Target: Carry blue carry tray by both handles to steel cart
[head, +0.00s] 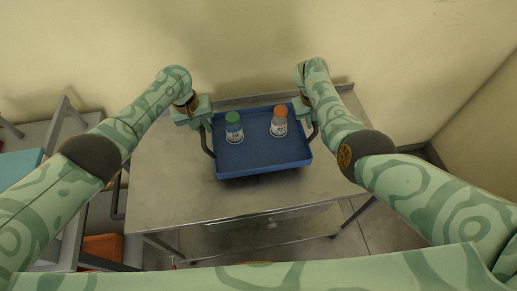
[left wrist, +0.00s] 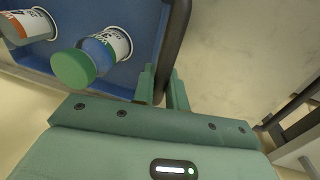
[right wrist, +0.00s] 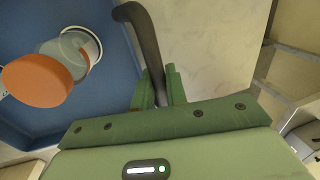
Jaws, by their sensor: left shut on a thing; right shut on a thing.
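The blue carry tray (head: 262,158) is over the steel cart (head: 165,190), near the cart's back edge. I cannot tell whether it rests on the cart top or hangs just above it. A green-capped bottle (head: 233,127) and an orange-capped bottle (head: 279,122) stand upright in the tray. My left gripper (head: 207,126) is shut on the tray's left dark handle (left wrist: 177,40). My right gripper (head: 310,122) is shut on the right dark handle (right wrist: 147,40). The tray looks about level.
A wall stands close behind the cart. At the left are another metal frame (head: 62,115) with a teal item (head: 20,165) and an orange bin (head: 102,247) low down. The cart top is bare left of and in front of the tray.

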